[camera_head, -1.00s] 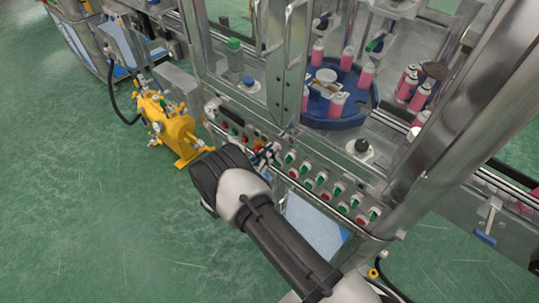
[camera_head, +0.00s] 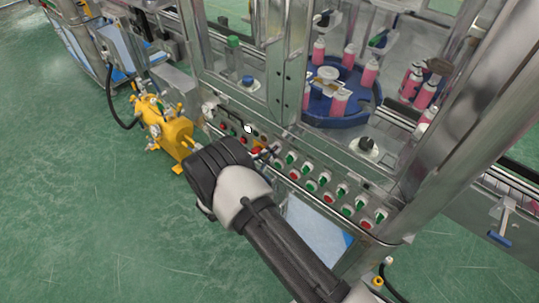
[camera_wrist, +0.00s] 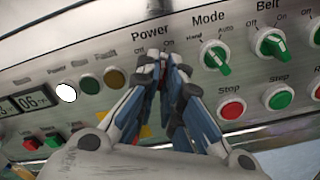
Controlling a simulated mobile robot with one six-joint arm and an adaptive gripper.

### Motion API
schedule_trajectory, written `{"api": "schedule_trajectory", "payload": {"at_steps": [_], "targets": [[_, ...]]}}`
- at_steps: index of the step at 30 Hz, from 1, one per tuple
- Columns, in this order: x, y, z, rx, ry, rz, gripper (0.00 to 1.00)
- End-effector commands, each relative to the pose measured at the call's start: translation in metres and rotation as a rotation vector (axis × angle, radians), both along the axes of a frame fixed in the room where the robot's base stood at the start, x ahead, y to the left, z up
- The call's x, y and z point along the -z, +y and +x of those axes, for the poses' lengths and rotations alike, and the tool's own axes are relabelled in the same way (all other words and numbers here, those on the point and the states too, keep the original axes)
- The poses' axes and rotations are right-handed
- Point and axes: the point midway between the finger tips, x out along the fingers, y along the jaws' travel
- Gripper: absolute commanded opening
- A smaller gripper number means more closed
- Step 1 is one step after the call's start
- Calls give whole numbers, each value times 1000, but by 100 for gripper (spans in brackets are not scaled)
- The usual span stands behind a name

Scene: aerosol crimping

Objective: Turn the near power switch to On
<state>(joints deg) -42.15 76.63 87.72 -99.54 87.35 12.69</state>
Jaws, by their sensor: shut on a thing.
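The near power switch is on the control panel (camera_wrist: 120,48) under the word "Power", between the "Off" and "On" labels. Its knob is hidden behind my fingertips, so which way it points does not show. My gripper (camera_wrist: 163,64) is shut on the knob in the wrist view. In the head view my gripper (camera_head: 264,151) reaches the panel's front, and my wrist hides part of it. A round white lamp (camera_wrist: 66,92) left of the switch glows; it also shows bright in the head view (camera_head: 248,129).
Right of my fingers are the green Mode knob (camera_wrist: 215,57), the Belt knob (camera_wrist: 271,43) and a red Stop button (camera_wrist: 231,107). Unlit green and brown lamps (camera_wrist: 102,80) sit to the left. A yellow machine (camera_head: 168,130) stands on the floor at left.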

Motion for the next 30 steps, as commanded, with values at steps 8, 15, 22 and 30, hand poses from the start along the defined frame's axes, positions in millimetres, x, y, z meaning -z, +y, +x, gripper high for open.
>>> {"api": "schedule_trajectory", "payload": {"at_steps": [8,15,22,30], "targets": [[0,0,0,1,-29,37,0],[0,0,0,1,-30,40,0],[0,0,0,0,-31,39,14],[0,0,0,0,-30,39,28]]}}
